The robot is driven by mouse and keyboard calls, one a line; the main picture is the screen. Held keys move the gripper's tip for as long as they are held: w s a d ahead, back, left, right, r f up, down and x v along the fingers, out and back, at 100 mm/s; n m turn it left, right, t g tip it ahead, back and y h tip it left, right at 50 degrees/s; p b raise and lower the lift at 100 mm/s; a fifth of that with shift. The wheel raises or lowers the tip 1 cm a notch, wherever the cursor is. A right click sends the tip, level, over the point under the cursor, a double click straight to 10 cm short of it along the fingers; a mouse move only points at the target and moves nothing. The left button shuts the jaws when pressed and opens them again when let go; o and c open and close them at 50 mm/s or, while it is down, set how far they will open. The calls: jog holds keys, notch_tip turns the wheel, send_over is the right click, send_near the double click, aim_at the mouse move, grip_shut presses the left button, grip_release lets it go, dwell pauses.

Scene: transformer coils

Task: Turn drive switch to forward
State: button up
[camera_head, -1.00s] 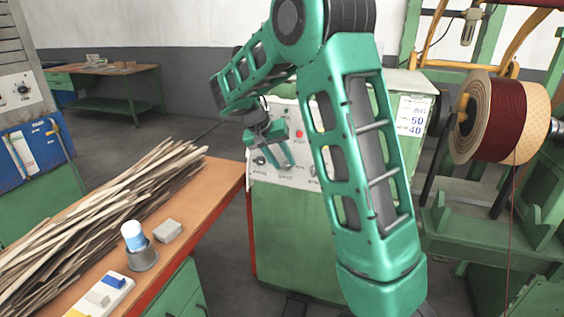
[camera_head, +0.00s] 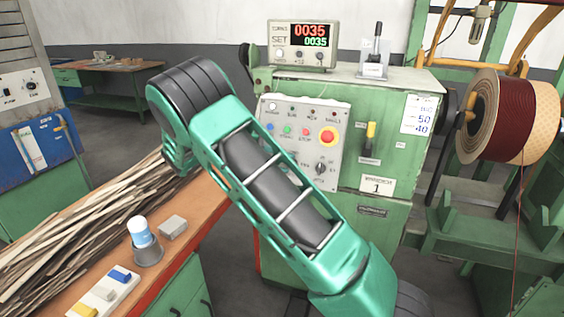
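The green winding machine (camera_head: 385,90) stands in the middle. Its grey control panel (camera_head: 335,110) has a row of small coloured lamps or buttons and a red button with a yellow ring (camera_head: 327,136). A dark rotary knob (camera_head: 321,168) sits at the lower right of the panel. My arm covers the panel's lower left part and anything there. The small labels cannot be read, so I cannot tell which control is the drive switch. A lever with a yellow handle (camera_head: 370,134) is to the right of the panel. My gripper is not in view.
A spool of dark red wire (camera_head: 501,115) is at the right. The orange workbench (camera_head: 190,225) at left holds wooden strips (camera_head: 60,235), a cup and small blocks.

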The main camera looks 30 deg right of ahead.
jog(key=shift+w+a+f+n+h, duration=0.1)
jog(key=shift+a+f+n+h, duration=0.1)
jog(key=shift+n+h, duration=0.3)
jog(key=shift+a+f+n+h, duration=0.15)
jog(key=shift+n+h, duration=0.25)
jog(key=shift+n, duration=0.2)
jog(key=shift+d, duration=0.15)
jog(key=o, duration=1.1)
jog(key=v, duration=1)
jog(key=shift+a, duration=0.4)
